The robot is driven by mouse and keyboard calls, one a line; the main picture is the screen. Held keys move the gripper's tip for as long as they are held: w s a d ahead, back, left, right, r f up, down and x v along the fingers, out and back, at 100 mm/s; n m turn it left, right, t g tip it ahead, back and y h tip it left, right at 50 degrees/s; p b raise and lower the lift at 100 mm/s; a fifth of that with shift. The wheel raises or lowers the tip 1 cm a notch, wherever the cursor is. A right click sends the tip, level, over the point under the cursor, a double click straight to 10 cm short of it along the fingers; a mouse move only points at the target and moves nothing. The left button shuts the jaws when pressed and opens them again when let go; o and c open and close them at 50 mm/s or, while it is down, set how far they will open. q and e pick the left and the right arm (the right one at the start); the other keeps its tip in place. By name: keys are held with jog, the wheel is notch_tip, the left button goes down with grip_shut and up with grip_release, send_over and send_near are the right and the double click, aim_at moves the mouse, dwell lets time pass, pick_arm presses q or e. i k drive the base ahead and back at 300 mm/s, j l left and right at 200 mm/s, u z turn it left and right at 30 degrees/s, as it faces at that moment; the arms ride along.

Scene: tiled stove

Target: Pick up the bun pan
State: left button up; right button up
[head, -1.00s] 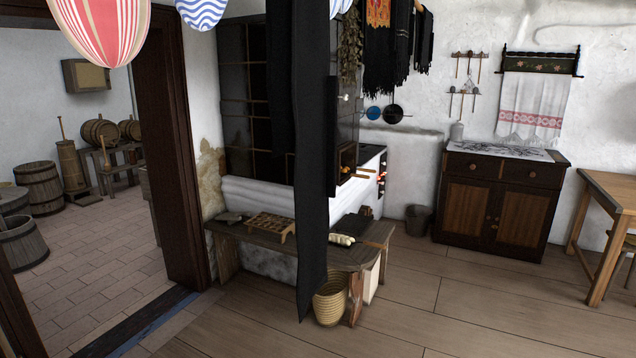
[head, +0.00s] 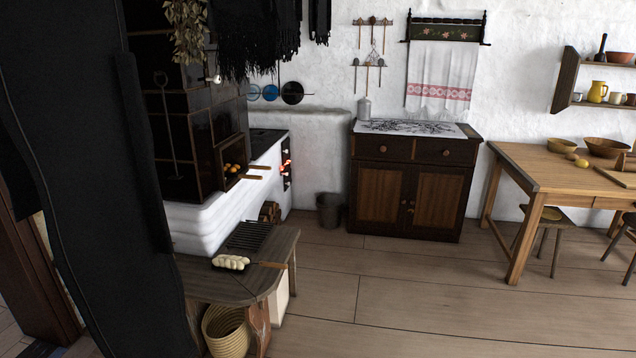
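A small open compartment (head: 232,160) in the dark tiled stove holds round golden pieces that look like buns (head: 233,168). Wooden handles (head: 259,167) stick out from it to the right. I cannot tell whether a pan lies under the pieces; the compartment is small in view and its inside is partly hidden. A pale braided loaf (head: 231,262) lies on the bench (head: 215,285) below, beside a dark long-handled tool (head: 268,264). Neither of my grippers is in view.
A dark hanging cloth (head: 95,180) blocks the left side. A wicker basket (head: 226,332) stands under the bench. Embers glow in the white stove's firebox (head: 286,169). A cabinet (head: 408,190) and table (head: 530,170) stand to the right. The floor (head: 400,290) between is clear.

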aim_at(229, 169)
jog(key=i+l+z, duration=0.1)
jog(key=i, duration=1.95)
